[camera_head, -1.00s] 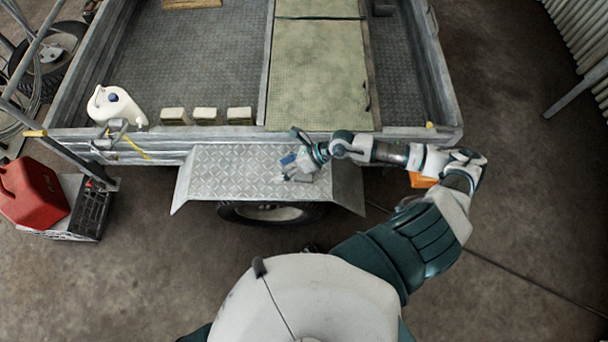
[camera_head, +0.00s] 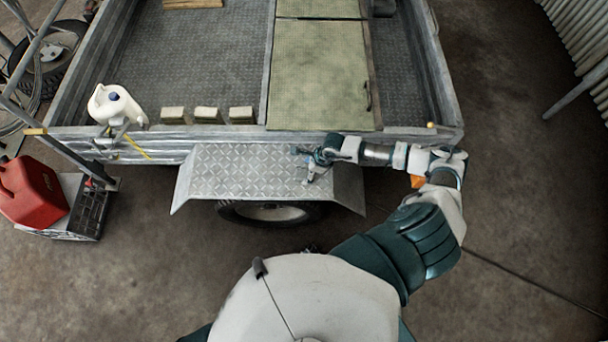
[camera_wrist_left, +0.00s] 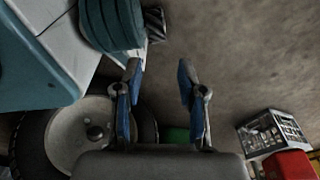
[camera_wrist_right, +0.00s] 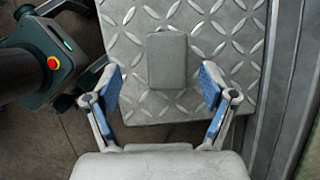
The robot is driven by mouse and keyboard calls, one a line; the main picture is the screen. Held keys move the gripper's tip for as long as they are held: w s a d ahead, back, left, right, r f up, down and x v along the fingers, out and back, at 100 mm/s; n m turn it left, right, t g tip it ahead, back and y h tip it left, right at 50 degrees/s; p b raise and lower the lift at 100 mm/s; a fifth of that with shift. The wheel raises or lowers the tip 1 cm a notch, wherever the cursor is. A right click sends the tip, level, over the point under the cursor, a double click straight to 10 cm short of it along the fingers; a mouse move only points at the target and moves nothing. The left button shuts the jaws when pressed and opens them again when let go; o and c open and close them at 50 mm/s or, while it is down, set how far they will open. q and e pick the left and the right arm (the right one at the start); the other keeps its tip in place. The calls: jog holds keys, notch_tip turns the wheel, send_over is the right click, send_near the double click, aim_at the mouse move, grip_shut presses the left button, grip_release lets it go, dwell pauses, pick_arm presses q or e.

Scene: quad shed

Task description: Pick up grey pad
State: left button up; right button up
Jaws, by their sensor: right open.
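The grey pad (camera_wrist_right: 167,60) is a small flat rectangle lying on the diamond-plate fender (camera_wrist_right: 225,100) in the right wrist view. My right gripper (camera_wrist_right: 160,78) is open, with its blue-lined fingers on either side of the pad's near part in that view, apart from it and empty. In the head view my right gripper (camera_head: 308,165) is over the right part of the fender (camera_head: 235,172), and I cannot make out the pad there. My left gripper (camera_wrist_left: 160,70) is open and empty above the floor; it does not show in the head view.
The trailer bed (camera_head: 210,60) lies behind the fender, with a green panel (camera_head: 322,75) and three small blocks (camera_head: 207,114) near its side wall. A white jug (camera_head: 112,106) stands at left. A red can (camera_head: 30,190) and crate (camera_head: 88,212) are at lower left. The fender's left part is clear.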

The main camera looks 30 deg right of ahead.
aim_at(305, 173)
jog(key=f, duration=0.2)
jog(key=w+f, duration=0.1)
jog(key=shift+a+f, duration=0.1)
jog(key=shift+f, duration=0.3)
jog(key=shift+w+d+f, duration=0.2)
jog(key=shift+f, duration=0.5)
jog(key=shift+a, duration=0.1)
jog(key=shift+c, duration=1.2)
jog(key=shift+a+r, duration=0.1)
jog(key=shift+a, duration=0.1)
jog(key=c, duration=0.8)
jog(key=shift+v, duration=1.85)
pick_arm(q)
jog(key=shift+s+a, duration=0.3)
pick_arm(e)
jog(key=s+d, duration=0.3)
jog(key=s, duration=0.3)
jog(key=s+d+r, duration=0.1)
jog(key=s+d, duration=0.2)
jog(key=s, duration=0.4)
jog(key=shift+d+r, duration=0.3)
jog(key=shift+d, duration=0.05)
